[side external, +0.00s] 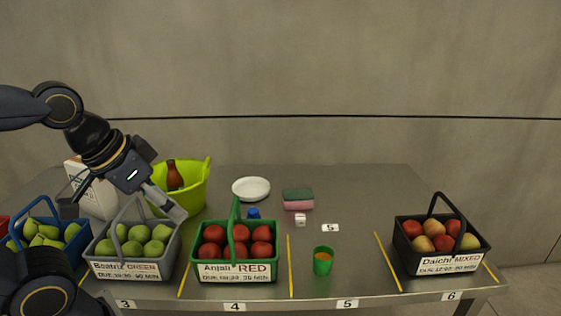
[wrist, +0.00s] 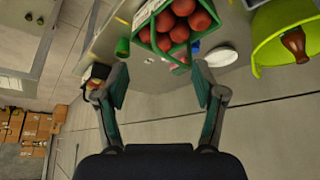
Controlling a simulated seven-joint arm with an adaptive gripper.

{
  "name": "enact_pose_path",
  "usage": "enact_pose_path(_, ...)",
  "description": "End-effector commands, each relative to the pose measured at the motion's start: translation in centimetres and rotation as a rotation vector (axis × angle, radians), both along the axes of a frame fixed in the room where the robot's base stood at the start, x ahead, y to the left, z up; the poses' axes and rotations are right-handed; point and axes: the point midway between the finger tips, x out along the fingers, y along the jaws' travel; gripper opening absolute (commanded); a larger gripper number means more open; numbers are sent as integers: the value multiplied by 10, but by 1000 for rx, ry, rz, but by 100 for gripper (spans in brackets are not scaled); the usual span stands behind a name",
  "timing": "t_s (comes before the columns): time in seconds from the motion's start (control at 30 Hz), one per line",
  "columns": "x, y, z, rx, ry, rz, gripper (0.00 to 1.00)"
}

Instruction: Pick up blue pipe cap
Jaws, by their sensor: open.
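A small blue object (side external: 253,213), which looks like the blue pipe cap, shows on the table just behind the green basket of red apples (side external: 235,269). Its lower part is hidden by the basket. My gripper (side external: 124,211) is open and empty, above the grey basket of green fruit (side external: 137,271), to the left of the blue object. In the wrist view my gripper (wrist: 160,82) has its fingers spread wide, with the green basket beyond them.
A lime tub (side external: 182,190) with a brown bottle stands behind the grey basket. A white bowl (side external: 251,188), a sponge (side external: 297,199) and a white cube (side external: 300,219) lie behind and right. A green cup (side external: 323,261) and a black fruit basket (side external: 438,258) stand further right.

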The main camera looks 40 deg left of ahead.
Motion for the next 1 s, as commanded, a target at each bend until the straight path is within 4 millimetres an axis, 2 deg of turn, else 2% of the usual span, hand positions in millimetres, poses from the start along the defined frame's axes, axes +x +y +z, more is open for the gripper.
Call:
enact_pose_path(0.37, -2, 0, -1, 15, 13, -28, 75)
enact_pose_path(0.47, 6, 0, 25, 46, -14, -86, 75)
enact_pose_path(0.57, 31, 2, 56, 78, -7, -137, 75)
enact_pose_path(0.63, 56, 6, 74, 99, 21, -169, 75)
enact_pose_path(0.73, 97, 15, 91, 120, 70, -206, 75)
enact_pose_path(0.87, 157, 32, 93, 136, 151, -240, 75)
enact_pose_path(0.97, 204, 50, 76, 135, 224, -257, 75)
enact_pose_path(1.0, 222, 58, 65, 132, 253, -261, 75)
